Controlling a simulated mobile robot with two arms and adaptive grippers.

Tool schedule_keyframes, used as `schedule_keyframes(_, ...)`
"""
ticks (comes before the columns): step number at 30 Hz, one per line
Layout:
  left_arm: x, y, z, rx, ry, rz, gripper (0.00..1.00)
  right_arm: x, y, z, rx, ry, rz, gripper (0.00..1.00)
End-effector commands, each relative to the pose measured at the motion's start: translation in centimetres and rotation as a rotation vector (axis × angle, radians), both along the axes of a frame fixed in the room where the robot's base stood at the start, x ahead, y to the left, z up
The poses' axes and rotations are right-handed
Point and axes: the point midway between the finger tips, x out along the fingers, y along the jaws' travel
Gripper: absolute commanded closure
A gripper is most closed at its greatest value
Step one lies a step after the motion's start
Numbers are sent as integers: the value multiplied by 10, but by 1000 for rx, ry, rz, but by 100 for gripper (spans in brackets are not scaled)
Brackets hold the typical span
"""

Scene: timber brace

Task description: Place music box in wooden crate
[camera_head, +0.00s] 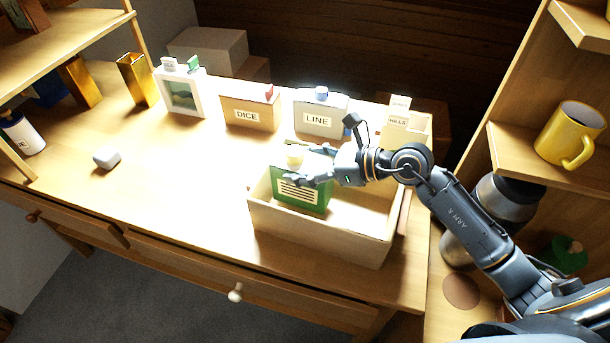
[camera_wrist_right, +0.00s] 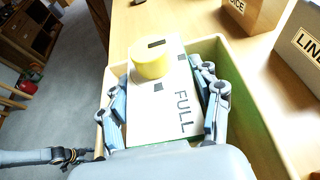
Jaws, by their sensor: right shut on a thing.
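The music box (camera_head: 302,192) is green with a pale striped label on its front. In the right wrist view its pale top (camera_wrist_right: 160,105) shows the word FULL and a pale yellow round knob (camera_wrist_right: 153,62). My right gripper (camera_head: 306,166) is shut on the box, with fingers along two opposite sides. The box is upright at the left part of the open wooden crate (camera_head: 320,235), within its walls as seen from above. The crate's front wall meets its lower edge, so I cannot tell whether it touches the crate floor.
Behind the crate stand a DICE box (camera_head: 250,112), a LINE box (camera_head: 320,120) and a HILLS box (camera_head: 405,130). A yellow mug (camera_head: 570,135) sits on the right shelf.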

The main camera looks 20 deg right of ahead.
Motion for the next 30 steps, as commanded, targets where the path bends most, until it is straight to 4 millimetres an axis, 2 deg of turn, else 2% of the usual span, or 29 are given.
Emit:
schedule_keyframes(3, -1, -1, -1, -2, 1, -1, 43, 0, 0, -20, 3, 4, -1, 76)
schedule_keyframes(6, -1, -2, -1, -2, 1, -1, 43, 0, 0, -29, 3, 2, 0, 76)
schedule_keyframes(17, 2, -3, -4, -4, -1, 2, 43, 0, 0, -33, 1, -1, 0, 76)
schedule_keyframes(18, 2, -3, -4, -3, -2, 2, 43, 0, 0, -34, -1, 1, 0, 34)
schedule_keyframes(21, 3, -2, -3, -3, -3, 3, 43, 0, 0, -33, -1, 1, 0, 14)
schedule_keyframes(30, 4, -2, -3, -2, -5, 4, 43, 0, 0, -33, -1, 1, 0, 14)
